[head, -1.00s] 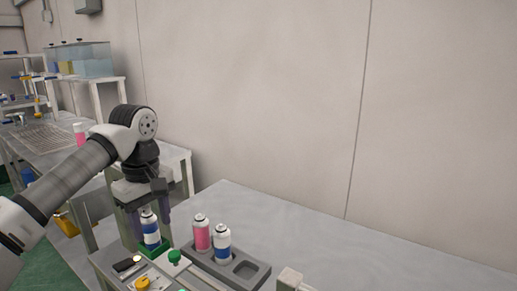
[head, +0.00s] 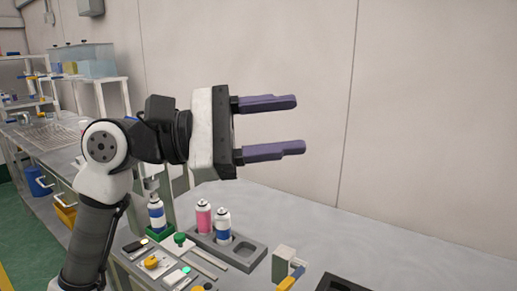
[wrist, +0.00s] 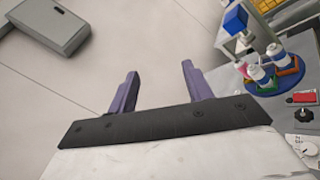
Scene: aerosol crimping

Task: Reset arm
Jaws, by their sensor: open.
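My gripper (head: 285,126) is raised in the head view, level and pointing right, with its two purple fingers wide apart and nothing between them. In the wrist view its fingers (wrist: 158,92) are also apart and empty. Below it in the head view, a blue-and-white can (head: 156,214) stands in a green holder (head: 160,236). A pink can (head: 203,217) and another blue-and-white can (head: 223,226) stand upright in a grey tray (head: 243,254). My gripper is well clear of all of them.
A pale block (head: 283,262) stands right of the tray. Clear tanks (head: 97,68) stand at the back left. The grey table (head: 390,252) is largely bare at right.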

